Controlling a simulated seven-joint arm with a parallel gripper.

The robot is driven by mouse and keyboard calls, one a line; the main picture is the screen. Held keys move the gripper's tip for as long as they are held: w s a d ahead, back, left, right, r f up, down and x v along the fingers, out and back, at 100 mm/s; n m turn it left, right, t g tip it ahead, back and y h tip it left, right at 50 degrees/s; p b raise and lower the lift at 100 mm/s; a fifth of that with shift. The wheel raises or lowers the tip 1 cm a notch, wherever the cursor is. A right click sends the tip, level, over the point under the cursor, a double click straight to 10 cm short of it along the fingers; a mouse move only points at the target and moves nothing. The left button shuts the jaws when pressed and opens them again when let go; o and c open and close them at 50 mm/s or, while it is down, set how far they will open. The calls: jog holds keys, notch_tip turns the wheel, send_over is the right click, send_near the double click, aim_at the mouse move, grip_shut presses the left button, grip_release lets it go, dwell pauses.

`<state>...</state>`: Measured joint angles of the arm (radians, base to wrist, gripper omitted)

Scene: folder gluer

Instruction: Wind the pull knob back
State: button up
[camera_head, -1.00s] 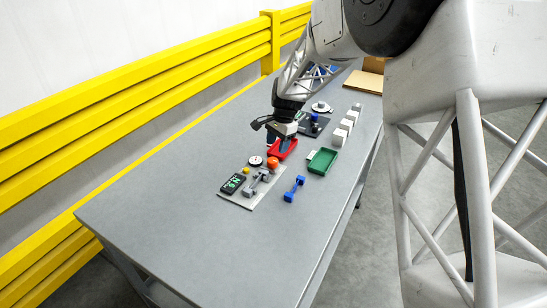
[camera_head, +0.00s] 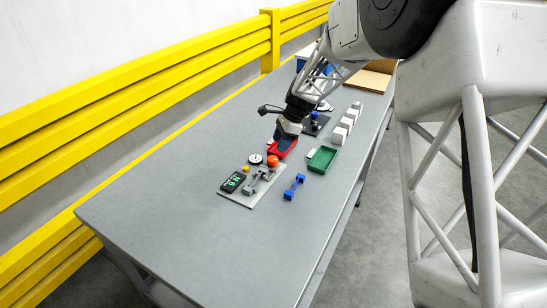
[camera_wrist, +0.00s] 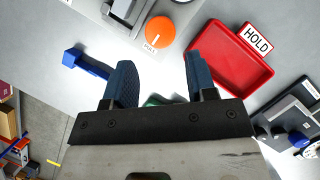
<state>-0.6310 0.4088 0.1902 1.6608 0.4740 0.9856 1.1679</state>
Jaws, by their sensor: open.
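The pull knob is a round orange knob (camera_head: 272,161) at the far end of a grey plate (camera_head: 238,198) on the table. In the wrist view the orange knob (camera_wrist: 160,32) shows a white line on its face and a "PULL" label beside it. My gripper (camera_head: 279,150) is over the red tray just beyond the knob, pointing down at a tilt. In the wrist view my gripper's (camera_wrist: 160,62) blue fingers are apart with nothing between them. The knob lies ahead of the gap, apart from both fingertips.
The red tray (camera_wrist: 232,62) has a "HOLD" label. A blue part (camera_head: 294,187) and a green tray (camera_head: 322,160) lie to the right. The near table is clear.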

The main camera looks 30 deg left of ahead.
aim_at(273, 158)
jog(key=shift+x, duration=3.55)
jog(key=c, duration=0.6)
